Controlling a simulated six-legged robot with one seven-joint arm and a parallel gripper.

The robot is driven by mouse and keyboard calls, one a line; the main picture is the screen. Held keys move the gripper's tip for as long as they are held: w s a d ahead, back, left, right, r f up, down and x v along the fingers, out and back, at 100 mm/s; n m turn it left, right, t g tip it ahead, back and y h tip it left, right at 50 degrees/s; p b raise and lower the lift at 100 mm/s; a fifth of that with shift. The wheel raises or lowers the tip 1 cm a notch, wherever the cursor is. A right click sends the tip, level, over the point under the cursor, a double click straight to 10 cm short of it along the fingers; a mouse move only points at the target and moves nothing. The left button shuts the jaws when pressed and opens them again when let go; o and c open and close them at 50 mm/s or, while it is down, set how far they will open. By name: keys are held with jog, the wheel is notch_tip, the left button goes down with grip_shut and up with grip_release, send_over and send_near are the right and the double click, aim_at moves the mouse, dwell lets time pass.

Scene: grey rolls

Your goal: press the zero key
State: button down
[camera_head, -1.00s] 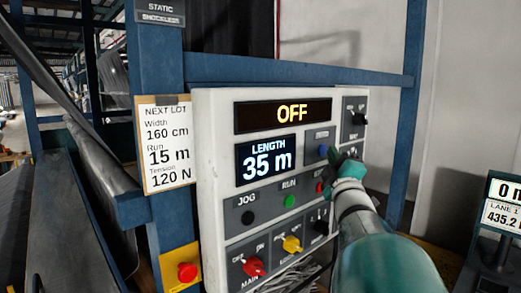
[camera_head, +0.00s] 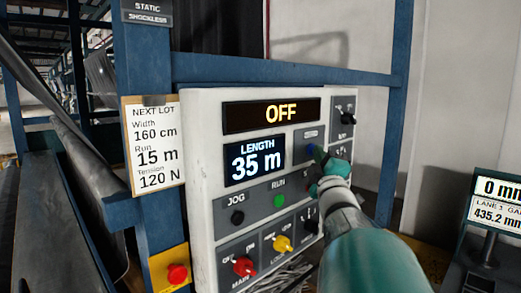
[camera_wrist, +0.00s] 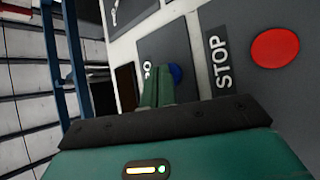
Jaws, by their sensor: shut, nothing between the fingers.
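The zero key is a blue button (camera_head: 311,149) on a grey plate of the white control panel, right of the LENGTH display (camera_head: 254,161), which reads 35 m. In the wrist view the blue button (camera_wrist: 175,74) shows just beyond my fingertips, beside a label mostly hidden by the fingers. My gripper (camera_head: 319,155) is shut and empty, its tips at the button. It also shows in the wrist view (camera_wrist: 158,73), with the tips overlapping the button's edge. I cannot tell whether they touch it.
A red STOP button (camera_wrist: 275,48) is close by on the same panel. The panel also has a black JOG button (camera_head: 237,217), a green RUN button (camera_head: 279,200), red and yellow switches, and an OFF display (camera_head: 270,115). A blue frame post (camera_head: 397,120) stands at right.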

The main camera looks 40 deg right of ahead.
jog(key=shift+w, duration=0.2)
dwell(0.3)
jog(key=shift+s, duration=0.85)
jog(key=shift+s, duration=0.1)
jog(key=shift+s+d, duration=0.15)
jog(key=shift+s, duration=1.05)
jog(key=shift+s+d, duration=0.1)
jog(key=shift+s, duration=1.1)
jog(key=shift+f, duration=0.1)
